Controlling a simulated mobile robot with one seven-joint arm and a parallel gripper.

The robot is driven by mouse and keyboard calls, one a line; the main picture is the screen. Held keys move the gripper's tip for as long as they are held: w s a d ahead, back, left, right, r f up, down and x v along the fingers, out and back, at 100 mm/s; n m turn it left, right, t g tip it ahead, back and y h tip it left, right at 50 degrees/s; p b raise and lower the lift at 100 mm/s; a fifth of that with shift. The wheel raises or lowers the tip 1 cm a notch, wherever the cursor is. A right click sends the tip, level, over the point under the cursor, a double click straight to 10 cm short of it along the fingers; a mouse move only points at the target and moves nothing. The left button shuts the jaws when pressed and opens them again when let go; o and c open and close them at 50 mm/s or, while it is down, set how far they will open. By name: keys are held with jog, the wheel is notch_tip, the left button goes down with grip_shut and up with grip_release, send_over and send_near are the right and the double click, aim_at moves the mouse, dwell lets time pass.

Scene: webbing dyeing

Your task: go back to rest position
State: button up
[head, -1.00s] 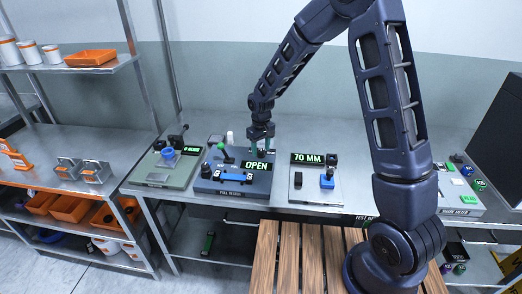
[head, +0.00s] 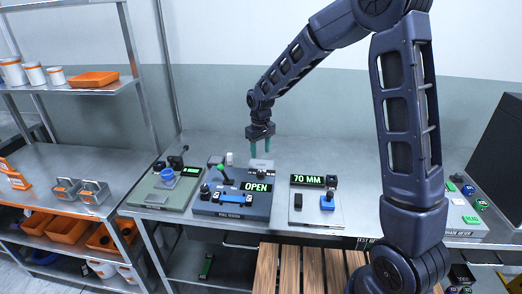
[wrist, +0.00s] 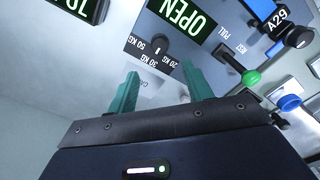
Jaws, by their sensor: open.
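My gripper (head: 260,147) hangs above the back of the metal bench, its green fingers apart and empty. In the wrist view the two green fingers (wrist: 158,92) also stand apart with nothing between them. Below and in front of it is the dark blue pull tester (head: 233,210) with a green OPEN display (head: 257,187), a green-knobbed lever (head: 223,172) and a blue piece (head: 228,186) lying across it. The wrist view shows the OPEN display (wrist: 187,18) and a dial with kg marks (wrist: 156,50) upside down.
A plate with a 70 MM display (head: 307,180) stands right of the tester, and a green-grey scale-like unit (head: 160,193) left. A shelf rack (head: 75,155) with orange bins stands at the left. A slatted wooden surface (head: 290,268) lies in front. Space above the bench is clear.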

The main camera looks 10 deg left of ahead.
jog(key=s+d+r+m+t, duration=0.1)
jog(key=s+d+r+m, duration=0.1)
jog(key=d+r, duration=0.75)
jog(key=s+d+r+m+t, duration=0.15)
jog(key=d+r, duration=0.45)
jog(key=d, duration=0.7)
jog(key=s+d+r+m+t, duration=0.1)
jog(key=s+d+m, duration=0.1)
jog(key=s+d, duration=0.6)
jog(key=s+d+r+m+t, duration=0.1)
jog(key=s+d+r+m, duration=0.1)
jog(key=s+d, duration=0.7)
jog(key=shift+s+r+m, duration=0.3)
jog(key=shift+s+m, duration=0.15)
jog(key=shift+m, duration=0.3)
jog(key=shift+c, duration=0.4)
